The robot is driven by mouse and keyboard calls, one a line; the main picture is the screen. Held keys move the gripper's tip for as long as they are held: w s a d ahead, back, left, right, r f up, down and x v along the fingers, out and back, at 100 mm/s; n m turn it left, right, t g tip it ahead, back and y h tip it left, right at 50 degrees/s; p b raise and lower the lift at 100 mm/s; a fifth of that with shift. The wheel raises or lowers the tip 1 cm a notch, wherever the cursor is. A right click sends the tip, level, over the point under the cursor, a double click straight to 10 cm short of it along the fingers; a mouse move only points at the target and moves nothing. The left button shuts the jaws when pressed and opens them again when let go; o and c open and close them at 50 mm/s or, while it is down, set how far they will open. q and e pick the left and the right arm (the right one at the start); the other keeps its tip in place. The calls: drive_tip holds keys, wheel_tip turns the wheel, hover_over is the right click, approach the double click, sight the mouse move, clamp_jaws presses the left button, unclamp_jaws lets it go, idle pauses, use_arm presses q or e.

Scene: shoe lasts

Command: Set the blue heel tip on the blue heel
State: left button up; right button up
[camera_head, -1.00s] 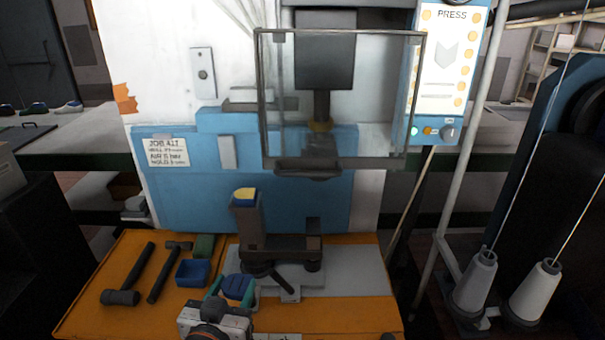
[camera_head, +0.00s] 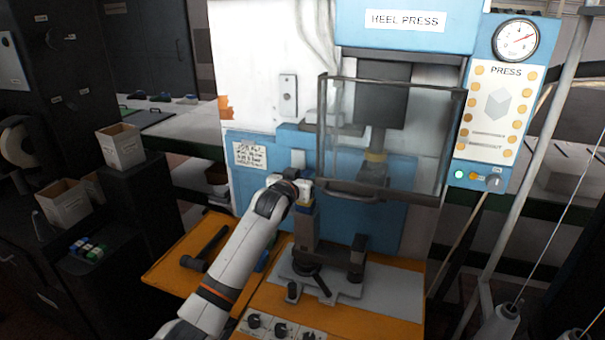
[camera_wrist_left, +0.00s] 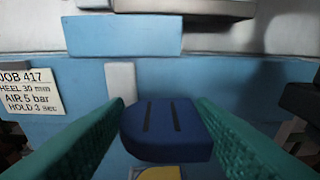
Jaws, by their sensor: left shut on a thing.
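The blue heel tip (camera_wrist_left: 165,128), with two dark slots, is held between the green fingers of my left gripper (camera_wrist_left: 163,125) in the wrist view. A yellow surface (camera_wrist_left: 160,173) shows just below the tip, seemingly the top of the blue heel. In the head view my left gripper (camera_head: 303,190) is over the upright post (camera_head: 305,228) on the press stand. A bit of blue (camera_head: 303,208) shows under the gripper at the post's top; I cannot tell whether tip and heel touch. My right gripper is out of view.
The heel press, with its clear guard (camera_head: 395,140) and dark ram (camera_head: 377,105), stands behind the post. A hammer (camera_head: 205,250) lies on the orange table (camera_head: 165,275) left of my arm. A grey plate (camera_head: 385,290) lies under the stand.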

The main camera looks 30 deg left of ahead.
sight(302, 205)
use_arm(q)
wheel_tip(302, 205, down, 2)
drive_tip(key=shift+f+b, duration=0.2)
drive_tip(key=shift+b, duration=0.95)
drive_tip(key=shift+a+f, duration=0.1)
drive_tip(key=shift+f, duration=0.2)
drive_tip(key=shift+f+b, duration=0.45)
drive_tip(key=shift+b, duration=0.05)
drive_tip(key=shift+f+b, duration=0.55)
drive_tip(key=shift+f, duration=0.9)
drive_tip(key=shift+s+f, duration=0.1)
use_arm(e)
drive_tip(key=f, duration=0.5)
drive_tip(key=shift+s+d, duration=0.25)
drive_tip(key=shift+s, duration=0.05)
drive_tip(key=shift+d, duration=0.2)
use_arm(q)
drive_tip(key=shift+f, duration=0.25)
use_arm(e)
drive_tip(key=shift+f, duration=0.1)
